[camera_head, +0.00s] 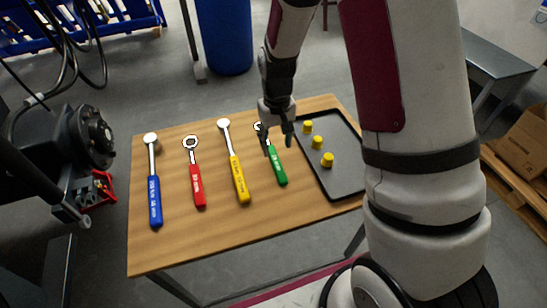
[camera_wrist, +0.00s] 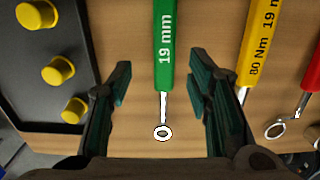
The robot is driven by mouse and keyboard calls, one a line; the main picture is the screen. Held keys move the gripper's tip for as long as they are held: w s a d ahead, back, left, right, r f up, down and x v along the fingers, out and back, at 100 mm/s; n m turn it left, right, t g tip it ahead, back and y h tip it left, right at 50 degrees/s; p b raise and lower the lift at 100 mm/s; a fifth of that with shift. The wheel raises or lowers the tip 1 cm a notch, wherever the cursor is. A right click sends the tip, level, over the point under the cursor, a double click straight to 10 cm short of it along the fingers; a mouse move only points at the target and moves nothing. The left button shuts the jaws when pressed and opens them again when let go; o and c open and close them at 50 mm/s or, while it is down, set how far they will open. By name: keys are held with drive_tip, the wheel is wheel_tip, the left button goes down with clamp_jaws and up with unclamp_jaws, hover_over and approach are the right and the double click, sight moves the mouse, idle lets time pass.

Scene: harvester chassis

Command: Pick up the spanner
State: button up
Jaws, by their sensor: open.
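A green-handled ring spanner (camera_head: 277,167) marked 19 mm lies on the wooden table. In the wrist view its green handle (camera_wrist: 165,45) runs up the middle, with the thin shaft and ring end nearest my wrist. My gripper (camera_head: 277,143) is open over the ring end and shaft. In the wrist view its two fingers (camera_wrist: 161,68) stand on either side of the spanner, apart from it. A red-handled tool (camera_head: 196,178) also has a ring end and lies further left. My fingers partly hide the green spanner's shaft in the head view.
A yellow-handled wrench (camera_head: 239,178) and a blue-handled wrench (camera_head: 154,195) lie left on the table (camera_head: 215,225). A dark tray (camera_head: 345,181) with yellow caps (camera_head: 317,142) is close right of the green spanner. A black machine part (camera_head: 85,140) stands beyond the table's left edge.

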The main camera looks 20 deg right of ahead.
sight(275, 158)
drive_tip(key=shift+s+a+f, duration=0.1)
drive_tip(key=shift+a+f, duration=0.05)
drive_tip(key=shift+f, duration=1.25)
drive_tip(key=shift+s+a+f, duration=0.1)
drive_tip(key=shift+a+f, duration=0.05)
drive_tip(key=shift+f, duration=1.2)
clamp_jaws()
